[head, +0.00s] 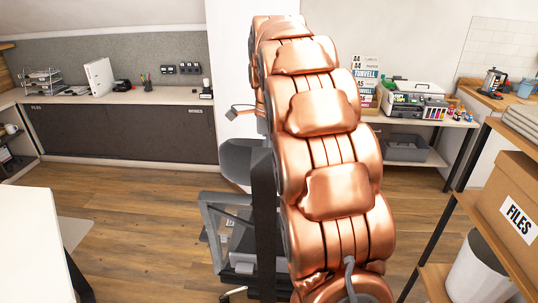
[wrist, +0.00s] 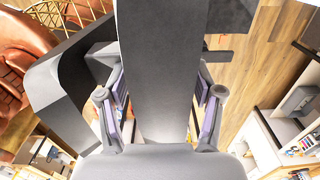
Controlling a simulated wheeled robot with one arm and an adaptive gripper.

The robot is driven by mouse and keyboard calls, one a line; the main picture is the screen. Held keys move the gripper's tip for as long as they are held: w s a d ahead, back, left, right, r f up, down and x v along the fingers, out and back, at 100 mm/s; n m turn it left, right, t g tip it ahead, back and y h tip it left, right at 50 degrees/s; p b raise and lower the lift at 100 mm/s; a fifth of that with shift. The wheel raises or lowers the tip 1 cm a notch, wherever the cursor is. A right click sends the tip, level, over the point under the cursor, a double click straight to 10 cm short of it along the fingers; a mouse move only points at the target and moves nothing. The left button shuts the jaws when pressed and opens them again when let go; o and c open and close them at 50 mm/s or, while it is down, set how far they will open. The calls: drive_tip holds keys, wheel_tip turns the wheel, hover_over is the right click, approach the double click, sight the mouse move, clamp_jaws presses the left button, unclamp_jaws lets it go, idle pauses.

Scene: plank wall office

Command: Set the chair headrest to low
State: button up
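The grey office chair (head: 236,160) stands behind my copper arm in the head view, which hides much of it. A rounded grey pad shows at its upper part, with a grey frame below. I cannot tell for certain which part is the headrest. In the wrist view my gripper (wrist: 162,100) has its two fingers wide apart. A broad dark grey panel (wrist: 158,55) runs between them from the top, and narrow gaps show beside it lower down. I cannot tell whether the fingers touch it. In the head view the gripper is mostly hidden behind the arm.
A white table (head: 30,235) is at the left front. A shelf unit with a FILES box (head: 500,205) stands close at the right. A low cabinet (head: 120,132) lines the back left, and a desk with a printer (head: 415,100) the back right. Wood floor is clear left of the chair.

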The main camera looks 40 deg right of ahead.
clamp_jaws()
drive_tip(key=shift+w+d+f+b, duration=0.15)
drive_tip(key=shift+f+b, duration=0.75)
drive_tip(key=shift+f, duration=0.7)
drive_tip(key=shift+w+d+f+b, duration=0.1)
drive_tip(key=shift+f+b, duration=0.75)
drive_tip(key=shift+f, duration=0.75)
drive_tip(key=shift+o, duration=2.4)
unclamp_jaws()
drive_tip(key=shift+w, duration=0.1)
drive_tip(key=shift+r, duration=0.1)
wheel_tip(320, 180, up, 7)
drive_tip(key=shift+r, duration=0.2)
